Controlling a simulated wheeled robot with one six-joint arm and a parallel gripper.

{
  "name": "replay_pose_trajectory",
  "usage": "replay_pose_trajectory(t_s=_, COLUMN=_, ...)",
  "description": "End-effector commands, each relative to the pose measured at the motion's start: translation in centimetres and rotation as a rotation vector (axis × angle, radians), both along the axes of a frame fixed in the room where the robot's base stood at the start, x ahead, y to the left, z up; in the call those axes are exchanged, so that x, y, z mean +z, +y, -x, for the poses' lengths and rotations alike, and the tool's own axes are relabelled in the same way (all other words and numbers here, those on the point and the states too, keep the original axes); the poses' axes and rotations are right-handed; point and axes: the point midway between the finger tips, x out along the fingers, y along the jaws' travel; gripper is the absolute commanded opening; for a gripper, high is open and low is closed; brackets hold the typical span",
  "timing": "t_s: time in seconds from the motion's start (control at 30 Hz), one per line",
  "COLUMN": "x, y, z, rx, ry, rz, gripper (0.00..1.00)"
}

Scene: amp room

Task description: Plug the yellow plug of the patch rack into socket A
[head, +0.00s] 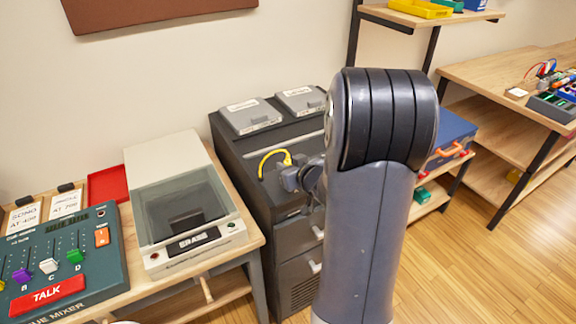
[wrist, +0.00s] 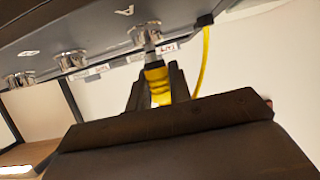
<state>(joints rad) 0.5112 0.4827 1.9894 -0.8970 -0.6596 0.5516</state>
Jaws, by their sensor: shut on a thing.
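My gripper (wrist: 158,84) is shut on the yellow plug (wrist: 157,80) in the wrist view, with a dark finger on each side of it. The plug's metal tip points at a round chrome socket (wrist: 145,31) beside a label reading A. The tip overlaps the socket's lower edge; I cannot tell whether it is inside or just in front. The yellow cable (wrist: 205,62) runs up to the rack's dark edge. In the head view my gripper (head: 292,178) is at the dark patch rack (head: 238,155), below the yellow cable (head: 268,156); my arm hides part of the rack.
More chrome sockets (wrist: 70,60) line the rack face to the left in the wrist view. In the head view, a clear-lidded eraser box (head: 185,200) and a mixer (head: 65,265) stand on the left bench. A blue case (head: 452,135) sits to the right behind my arm.

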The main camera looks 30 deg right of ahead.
Motion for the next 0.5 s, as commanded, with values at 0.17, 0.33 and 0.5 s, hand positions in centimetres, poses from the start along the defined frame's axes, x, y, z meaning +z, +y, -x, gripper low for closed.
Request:
replay_pose_trajectory(t_s=0.17, x=-0.46, y=0.0, z=0.01, rx=0.0, ry=0.0, rz=0.0, gripper=0.0)
replay_pose_trajectory(t_s=0.33, x=-0.8, y=0.01, z=0.01, rx=0.0, ry=0.0, rz=0.0, gripper=0.0)
replay_pose_trajectory(t_s=0.5, x=-1.14, y=0.01, z=0.01, rx=0.0, ry=0.0, rz=0.0, gripper=0.0)
